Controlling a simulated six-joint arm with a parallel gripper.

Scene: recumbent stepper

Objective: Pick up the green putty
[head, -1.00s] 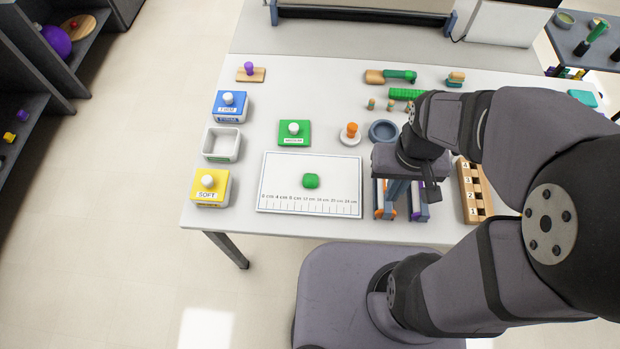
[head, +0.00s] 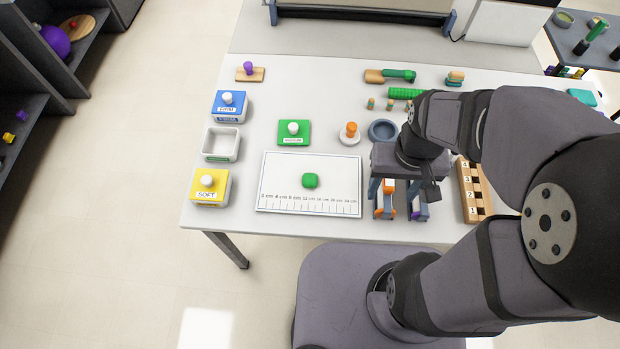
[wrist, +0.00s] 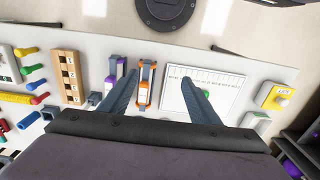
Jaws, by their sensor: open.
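The green putty (head: 310,181) is a small rounded lump lying on a white ruled mat (head: 335,190) near the table's front edge. It also shows in the wrist view (wrist: 206,93), partly covered by one of my gripper's fingers. My gripper (head: 400,190) is to the right of the mat in the head view, above the table and pointing down. In the wrist view my gripper (wrist: 160,85) has its two fingers wide apart with nothing held between them. Orange and purple hand tools lie below the fingers.
A yellow SOFT box (head: 211,196), a white open bin (head: 221,152) and a blue box (head: 229,107) stand left of the mat. A green lidded block (head: 294,140), an orange-topped peg (head: 350,135) and a grey bowl (head: 383,131) are behind it. A wooden numbered block (head: 470,191) is at the right.

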